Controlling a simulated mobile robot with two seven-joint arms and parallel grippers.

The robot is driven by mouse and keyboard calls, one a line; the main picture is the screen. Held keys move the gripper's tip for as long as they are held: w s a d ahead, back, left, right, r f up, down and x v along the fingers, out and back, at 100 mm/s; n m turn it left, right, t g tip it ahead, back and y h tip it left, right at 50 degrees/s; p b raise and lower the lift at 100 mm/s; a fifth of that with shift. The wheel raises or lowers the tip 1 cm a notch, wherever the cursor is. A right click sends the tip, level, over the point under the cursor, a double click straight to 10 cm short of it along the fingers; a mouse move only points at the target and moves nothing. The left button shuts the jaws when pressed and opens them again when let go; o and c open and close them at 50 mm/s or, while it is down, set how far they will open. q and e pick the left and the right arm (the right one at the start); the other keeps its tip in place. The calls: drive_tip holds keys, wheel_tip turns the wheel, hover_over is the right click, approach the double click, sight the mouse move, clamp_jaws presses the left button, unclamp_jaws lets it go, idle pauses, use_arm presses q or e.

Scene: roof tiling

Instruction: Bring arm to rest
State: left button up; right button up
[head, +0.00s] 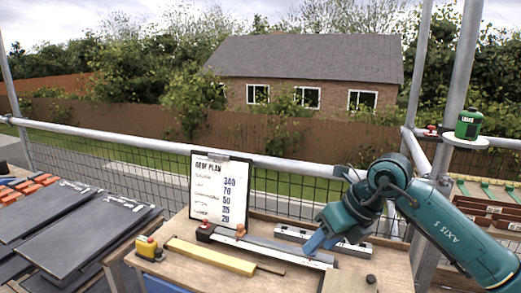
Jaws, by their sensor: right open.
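My right arm (455,240) is teal and comes in from the right, bent at the elbow. Its gripper (314,244) points down and left over the wooden workbench (200,285), close to a long grey metal bar (265,246). The gripper is open, and I see nothing held in it. I cannot tell whether the fingers touch the bar. My left gripper is not in view.
A clipboard (219,190) stands at the bench's back edge. A yellow tool (210,257) and a yellow-and-red tape measure (148,248) lie left. Dark slates (85,235) are stacked further left. Scaffold poles and a green canister (468,124) stand right.

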drive_tip(key=s+a+m+g+y, duration=0.2)
drive_tip(key=s+a+m+y, duration=0.2)
drive_tip(key=s+a+y, duration=0.8)
drive_tip(key=w+d+f+m+t+h, duration=0.1)
drive_tip(key=d+f+m+t+h, duration=0.3)
drive_tip(key=m, duration=0.5)
drive_tip(key=w+d+f+m+t+h+p, duration=0.1)
drive_tip(key=d+f+m+t+h, duration=0.1)
drive_tip(key=f+m+t, duration=0.45)
drive_tip(key=w+d+f+m+t+h, duration=0.15)
drive_tip(key=d+m+t+h, duration=0.35)
drive_tip(key=m, duration=0.7)
drive_tip(key=s+d+f+m+g+h, duration=0.2)
drive_tip(key=s+f+m+g, duration=0.3)
drive_tip(key=s+f, duration=0.8)
wheel_tip(320, 180, down, 3)
drive_tip(key=shift+d+r+m+g+h+p, duration=0.1)
drive_tip(key=shift+d+m+g+h+p, duration=0.35)
drive_tip(key=shift+m, duration=0.7)
